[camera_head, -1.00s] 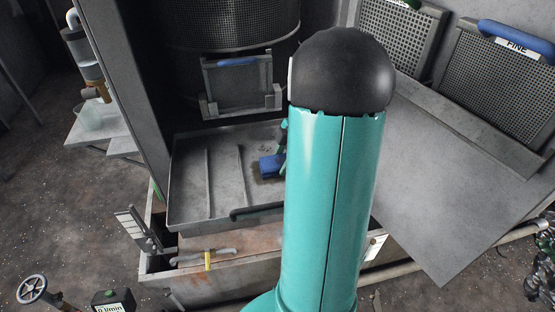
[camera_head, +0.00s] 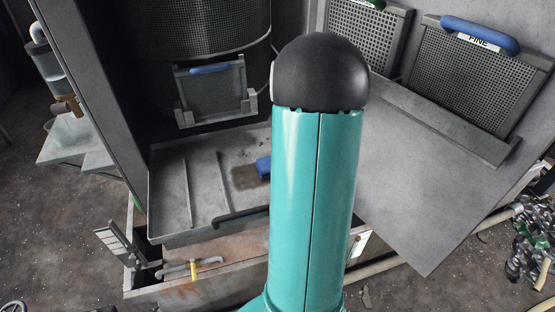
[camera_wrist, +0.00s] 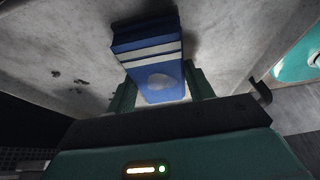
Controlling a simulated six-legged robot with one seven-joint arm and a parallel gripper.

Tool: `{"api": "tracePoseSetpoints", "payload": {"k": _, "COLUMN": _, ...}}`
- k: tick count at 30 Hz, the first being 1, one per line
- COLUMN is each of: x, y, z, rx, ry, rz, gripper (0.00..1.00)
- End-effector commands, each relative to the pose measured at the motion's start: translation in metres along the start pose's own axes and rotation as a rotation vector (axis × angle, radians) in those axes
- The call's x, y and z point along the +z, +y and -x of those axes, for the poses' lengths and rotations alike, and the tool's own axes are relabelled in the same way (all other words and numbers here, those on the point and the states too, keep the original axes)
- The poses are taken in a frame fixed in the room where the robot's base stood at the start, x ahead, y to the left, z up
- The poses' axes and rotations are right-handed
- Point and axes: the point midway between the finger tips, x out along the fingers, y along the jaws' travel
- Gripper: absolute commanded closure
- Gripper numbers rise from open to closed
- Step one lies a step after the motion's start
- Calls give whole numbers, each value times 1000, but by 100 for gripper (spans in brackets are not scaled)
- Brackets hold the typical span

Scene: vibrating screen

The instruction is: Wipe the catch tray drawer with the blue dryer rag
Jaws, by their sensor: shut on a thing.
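The blue dryer rag (camera_wrist: 152,62) is a folded blue block with pale stripes. My gripper (camera_wrist: 160,95) is shut on it in the wrist view, one finger on each side. In the head view the rag (camera_head: 263,167) shows at the left edge of my teal arm, low over or on the tray floor. I cannot tell from this view whether it touches. The catch tray drawer (camera_head: 168,208) is a grey metal tray with two raised ribs, pulled out under the screen. A dark damp-looking patch lies beside the rag. My arm hides the tray's right part and the gripper in the head view.
A mesh panel with a blue handle (camera_head: 210,90) stands behind the tray. Two more screen panels (camera_head: 470,75) lean at the right, above a bare sloping metal sheet (camera_head: 420,190). A valve pipe with a yellow handle (camera_head: 193,270) lies below the tray's front.

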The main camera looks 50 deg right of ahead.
Motion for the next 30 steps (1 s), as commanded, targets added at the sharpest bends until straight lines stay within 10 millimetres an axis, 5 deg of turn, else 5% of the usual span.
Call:
{"api": "tracePoseSetpoints", "payload": {"k": 3, "x": 0, "y": 0, "z": 0, "rx": 0, "ry": 0, "rz": 0, "gripper": 66}}
{"api": "tracePoseSetpoints", "payload": {"k": 4, "x": 0, "y": 0, "z": 0, "rx": 0, "ry": 0, "rz": 0, "gripper": 42}}
{"api": "tracePoseSetpoints", "payload": {"k": 5, "x": 0, "y": 0, "z": 0, "rx": 0, "ry": 0, "rz": 0, "gripper": 39}}
{"api": "tracePoseSetpoints", "payload": {"k": 30, "x": -3, "y": 0, "z": 6, "rx": 0, "ry": 0, "rz": 0, "gripper": 39}}
